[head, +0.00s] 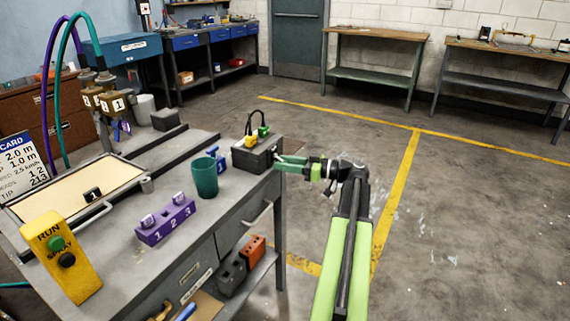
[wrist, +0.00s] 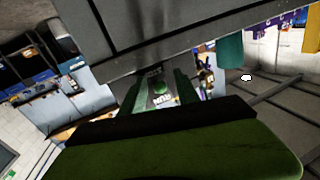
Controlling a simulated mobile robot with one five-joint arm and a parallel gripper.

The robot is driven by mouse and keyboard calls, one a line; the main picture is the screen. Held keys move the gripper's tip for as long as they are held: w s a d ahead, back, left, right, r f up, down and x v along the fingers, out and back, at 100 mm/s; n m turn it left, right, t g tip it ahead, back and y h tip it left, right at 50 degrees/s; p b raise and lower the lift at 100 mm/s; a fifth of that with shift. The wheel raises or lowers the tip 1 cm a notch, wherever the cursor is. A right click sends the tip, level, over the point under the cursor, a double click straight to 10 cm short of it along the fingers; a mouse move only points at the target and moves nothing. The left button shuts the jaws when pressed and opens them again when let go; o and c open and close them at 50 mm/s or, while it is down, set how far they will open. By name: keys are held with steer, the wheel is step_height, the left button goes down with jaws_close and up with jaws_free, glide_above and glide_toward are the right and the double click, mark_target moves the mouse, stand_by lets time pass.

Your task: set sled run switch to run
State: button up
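A dark grey box (head: 258,152) with yellow and green plugs on top sits at the right end of the bench. My gripper (head: 282,162) is at the right side of this box. A yellow box (head: 62,258) marked RUN and SPRAY, with a green and a black button, stands at the bench's near left.
The bench (head: 135,255) also holds a teal cup (head: 204,177), a purple block (head: 166,220) numbered 1 to 3 and a framed tray (head: 120,157). Hose fittings (head: 103,100) stand behind. The floor (head: 450,230) right of the bench is clear.

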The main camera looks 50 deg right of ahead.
steer(key=shift+c, duration=0.5)
jaws_close()
steer(key=shift+r, duration=0.1)
